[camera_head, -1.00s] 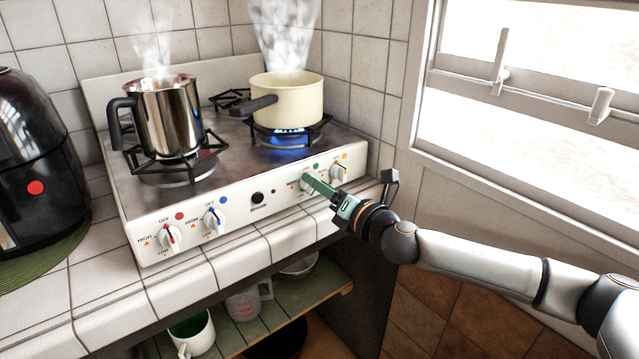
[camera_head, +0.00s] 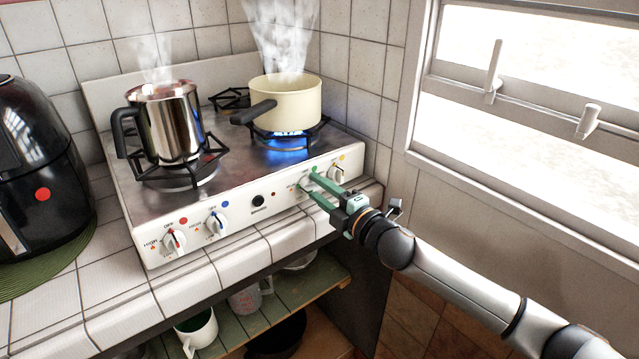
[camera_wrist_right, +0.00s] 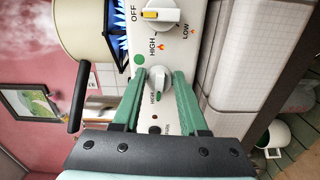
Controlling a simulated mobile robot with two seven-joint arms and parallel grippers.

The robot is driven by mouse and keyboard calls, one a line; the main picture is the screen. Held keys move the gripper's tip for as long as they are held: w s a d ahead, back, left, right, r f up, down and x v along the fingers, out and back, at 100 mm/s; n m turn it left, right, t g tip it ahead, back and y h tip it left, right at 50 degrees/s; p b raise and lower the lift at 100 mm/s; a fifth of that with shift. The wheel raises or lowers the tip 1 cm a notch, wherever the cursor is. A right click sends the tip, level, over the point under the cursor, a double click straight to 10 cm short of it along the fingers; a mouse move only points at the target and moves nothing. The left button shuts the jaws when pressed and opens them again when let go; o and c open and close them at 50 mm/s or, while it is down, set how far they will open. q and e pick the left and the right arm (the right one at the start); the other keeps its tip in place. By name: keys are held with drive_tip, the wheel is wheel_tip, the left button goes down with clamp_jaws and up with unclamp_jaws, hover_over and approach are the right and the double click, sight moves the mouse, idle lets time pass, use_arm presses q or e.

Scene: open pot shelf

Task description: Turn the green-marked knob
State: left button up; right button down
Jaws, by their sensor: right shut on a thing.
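The green-marked knob (camera_wrist_right: 158,78) is a small white knob on the stove's front panel, beside a green dot (camera_wrist_right: 139,59) in the right wrist view. My right gripper (camera_wrist_right: 160,82) has its two green fingers on either side of this knob and is shut on it. In the head view, my right gripper (camera_head: 312,184) reaches the panel from the lower right, and its fingers largely hide the knob. The exact pointing of the knob is hard to read. My left gripper is not in view.
A yellow-marked knob (camera_head: 337,173) sits just right of the gripper. Red-marked (camera_head: 172,239) and blue-marked (camera_head: 215,222) knobs are farther left. A steaming cream pot (camera_head: 290,101) stands over a blue flame (camera_head: 287,141). A steaming steel jug (camera_head: 168,125) stands on the left burner.

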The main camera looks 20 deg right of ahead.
drive_tip(key=m+p, duration=0.1)
drive_tip(key=m, duration=0.2)
drive_tip(key=shift+a+m+p, duration=0.1)
drive_tip(key=shift+m+p, duration=0.7)
drive_tip(key=m+p, duration=0.1)
drive_tip(key=m, duration=0.1)
drive_tip(key=shift+f+m+p, duration=0.15)
drive_tip(key=shift+m+p, duration=0.2)
drive_tip(key=shift+m, duration=0.05)
drive_tip(key=shift+a+m+p, duration=0.1)
drive_tip(key=shift+m+p, duration=0.5)
drive_tip(key=shift+m, duration=0.7)
drive_tip(key=m+p, duration=0.2)
drive_tip(key=m, duration=0.1)
drive_tip(key=shift+s+a+f+m, duration=0.1)
drive_tip(key=shift+a+m, duration=0.05)
drive_tip(key=shift+m, duration=0.15)
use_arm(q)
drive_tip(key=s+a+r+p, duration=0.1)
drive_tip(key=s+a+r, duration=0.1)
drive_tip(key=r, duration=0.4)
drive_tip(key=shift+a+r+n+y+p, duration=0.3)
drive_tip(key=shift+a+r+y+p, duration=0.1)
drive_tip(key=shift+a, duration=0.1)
use_arm(e)
drive_tip(key=shift+a+f+m, duration=0.1)
drive_tip(key=shift+m, duration=1.6)
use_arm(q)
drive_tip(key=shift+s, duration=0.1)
